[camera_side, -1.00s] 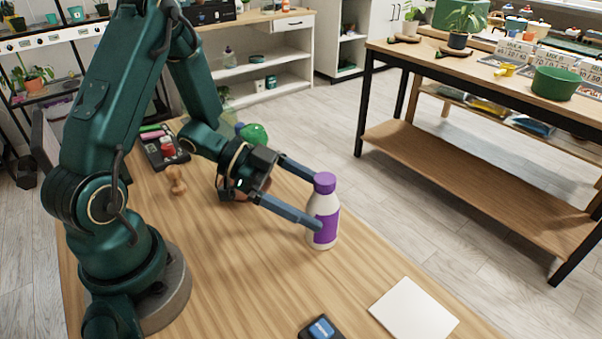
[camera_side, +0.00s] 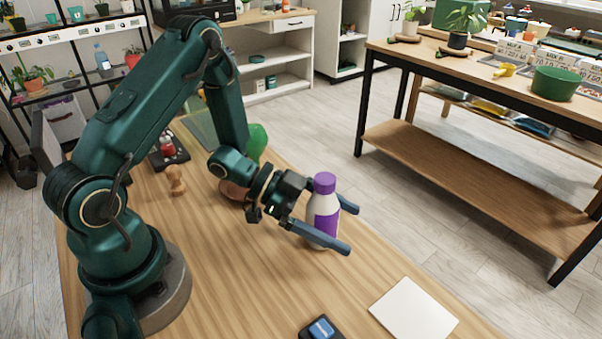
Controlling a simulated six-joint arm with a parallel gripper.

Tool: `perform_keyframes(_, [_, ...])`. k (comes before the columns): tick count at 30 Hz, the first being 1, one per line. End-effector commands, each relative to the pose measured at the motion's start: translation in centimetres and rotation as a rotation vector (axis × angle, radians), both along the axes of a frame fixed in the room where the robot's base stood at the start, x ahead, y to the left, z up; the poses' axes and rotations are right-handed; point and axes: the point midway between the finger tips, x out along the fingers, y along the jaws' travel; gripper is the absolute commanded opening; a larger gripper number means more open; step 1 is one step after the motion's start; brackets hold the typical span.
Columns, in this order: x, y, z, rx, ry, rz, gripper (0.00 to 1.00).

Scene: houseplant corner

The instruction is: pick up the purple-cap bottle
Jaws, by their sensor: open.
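The purple-cap bottle (camera_side: 322,205) stands upright on the wooden table (camera_side: 240,290). It has a white body, a purple label and a purple cap. My gripper (camera_side: 350,230) is open, low over the table, with its fingers pointing right. One finger passes in front of the bottle and hides part of its label. The other finger passes behind it, and its tip shows to the right of the bottle. The bottle is between the fingers. I cannot tell whether either finger touches it.
A white sheet (camera_side: 413,310) and a dark box with a blue top (camera_side: 321,328) lie near the front edge. A wooden peg-like object (camera_side: 176,181), a dark tray (camera_side: 168,158) and a green rounded object (camera_side: 256,141) are at the back. The table's middle is clear.

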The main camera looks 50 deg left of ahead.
Motion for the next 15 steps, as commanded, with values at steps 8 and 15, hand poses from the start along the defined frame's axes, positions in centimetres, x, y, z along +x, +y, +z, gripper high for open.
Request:
perform_keyframes(8, [-0.01, 0.03, 0.02, 0.000, 0.000, 0.000, 0.16])
perform_keyframes(15, [0.02, 0.02, 0.09, -0.001, -0.001, 0.001, 0.00])
